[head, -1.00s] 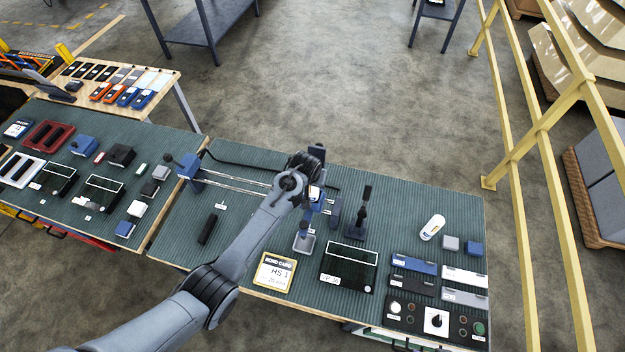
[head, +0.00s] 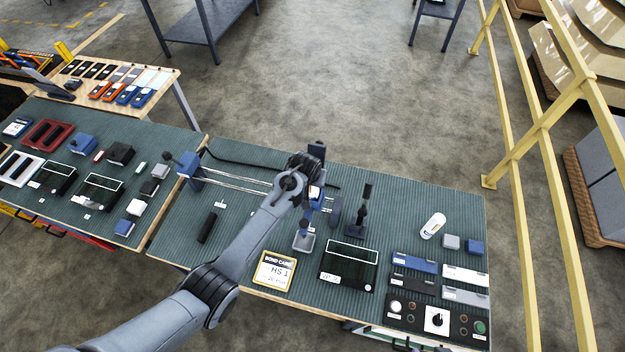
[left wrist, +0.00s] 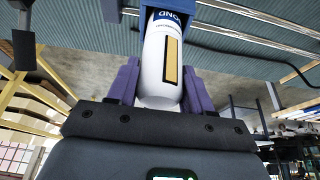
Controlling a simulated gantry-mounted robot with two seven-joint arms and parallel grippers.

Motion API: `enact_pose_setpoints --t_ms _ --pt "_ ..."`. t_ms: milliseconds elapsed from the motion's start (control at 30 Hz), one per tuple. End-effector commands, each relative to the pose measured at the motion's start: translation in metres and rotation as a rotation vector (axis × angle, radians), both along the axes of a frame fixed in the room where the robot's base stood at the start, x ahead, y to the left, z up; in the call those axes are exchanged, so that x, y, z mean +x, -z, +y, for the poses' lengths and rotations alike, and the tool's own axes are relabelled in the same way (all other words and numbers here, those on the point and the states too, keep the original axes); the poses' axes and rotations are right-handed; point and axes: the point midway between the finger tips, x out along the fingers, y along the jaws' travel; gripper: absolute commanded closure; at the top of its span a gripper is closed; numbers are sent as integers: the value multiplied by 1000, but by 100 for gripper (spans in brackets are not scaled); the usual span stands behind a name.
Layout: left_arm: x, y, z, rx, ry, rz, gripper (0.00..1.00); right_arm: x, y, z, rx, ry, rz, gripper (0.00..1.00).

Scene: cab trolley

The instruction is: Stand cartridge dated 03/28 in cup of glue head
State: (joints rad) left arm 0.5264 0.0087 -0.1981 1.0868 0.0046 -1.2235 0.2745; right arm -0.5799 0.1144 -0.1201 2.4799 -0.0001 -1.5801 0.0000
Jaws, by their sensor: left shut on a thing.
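My left gripper (left wrist: 160,85) is shut on a white cartridge (left wrist: 158,62) with a blue top band lettered "BOND" and a tan stripe. Its date cannot be read. In the head view my left gripper (head: 318,190) is over the middle of the right bench, and my arm hides much of the spot. A blue part (left wrist: 190,22), seemingly of the glue head, is right at the cartridge's far end in the left wrist view. Whether the cartridge is seated in a cup cannot be told. Another white cartridge (head: 432,226) lies on the mat to the right. My right gripper is not in view.
A black lever stand (head: 358,222) stands just right of the gripper. Silver rails (head: 238,183) run left to a blue block (head: 190,168). A bond card (head: 274,270), an open black bin (head: 347,268) and a button panel (head: 435,317) line the front.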

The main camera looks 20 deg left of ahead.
Motion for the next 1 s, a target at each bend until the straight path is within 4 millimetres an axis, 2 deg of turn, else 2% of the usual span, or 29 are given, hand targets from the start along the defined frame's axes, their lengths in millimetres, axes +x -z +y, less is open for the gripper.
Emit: enact_pose_setpoints --t_ms 200,233,400,767,1000 --pt "1 -1 0 -1 0 -2 100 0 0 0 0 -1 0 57" --pt "1 -2 0 -1 0 -3 45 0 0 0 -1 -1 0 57" --pt "1 -1 0 -1 0 -2 20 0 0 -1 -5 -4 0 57" --pt "-1 -2 0 0 0 0 20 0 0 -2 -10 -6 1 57" --pt "-9 -23 -1 -1 0 -2 20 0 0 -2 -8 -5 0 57"
